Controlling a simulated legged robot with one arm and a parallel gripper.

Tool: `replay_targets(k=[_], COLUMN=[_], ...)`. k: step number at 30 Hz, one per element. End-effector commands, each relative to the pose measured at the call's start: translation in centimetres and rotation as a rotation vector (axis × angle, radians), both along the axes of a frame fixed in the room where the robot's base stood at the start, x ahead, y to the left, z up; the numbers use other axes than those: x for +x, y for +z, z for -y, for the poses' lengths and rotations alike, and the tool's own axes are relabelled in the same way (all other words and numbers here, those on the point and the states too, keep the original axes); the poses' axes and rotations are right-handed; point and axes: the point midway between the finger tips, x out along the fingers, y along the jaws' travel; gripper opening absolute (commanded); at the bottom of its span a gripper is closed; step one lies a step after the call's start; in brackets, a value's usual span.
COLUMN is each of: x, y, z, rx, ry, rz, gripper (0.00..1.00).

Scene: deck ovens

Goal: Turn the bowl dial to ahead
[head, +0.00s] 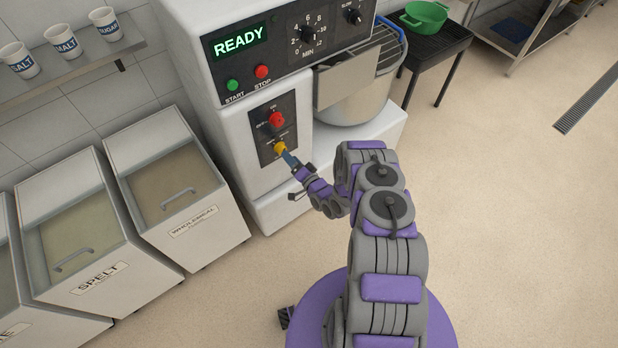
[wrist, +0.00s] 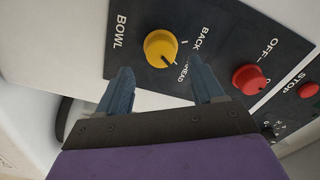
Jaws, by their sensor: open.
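The yellow bowl dial (wrist: 161,48) is on a dark panel in the wrist view, with BOWL printed to its left. BACK is printed to its right and AHEAD at its lower right, partly hidden by a finger. A dark mark on the dial's lower right seems to point down toward AHEAD; its exact angle is hard to tell. My gripper (wrist: 162,83) is open and empty, its two blue fingers below the dial in the picture and apart from each other. In the head view, my gripper (head: 291,160) is right at the yellow dial (head: 279,147); contact cannot be told.
A red knob (head: 277,119) sits just above the dial on the mixer front, with START (head: 233,85) and STOP (head: 262,71) buttons higher up. The mixer bowl (head: 352,95) is to the right. Flour bins (head: 165,190) stand at left.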

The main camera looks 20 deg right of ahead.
Motion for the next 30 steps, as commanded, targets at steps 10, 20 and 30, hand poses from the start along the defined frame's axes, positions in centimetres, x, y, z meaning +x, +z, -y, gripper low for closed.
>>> replay_targets(k=[10, 20, 30], x=[-7.6, -12.1, -12.6], y=[0.0, -0.2, -0.2], z=[2.7, 4.1, 4.1], rx=[0.004, 0.004, 0.001], ry=[-0.007, -0.003, 0.0], rz=[-0.007, -0.005, -0.003], gripper=[0.67, 0.67, 0.67])
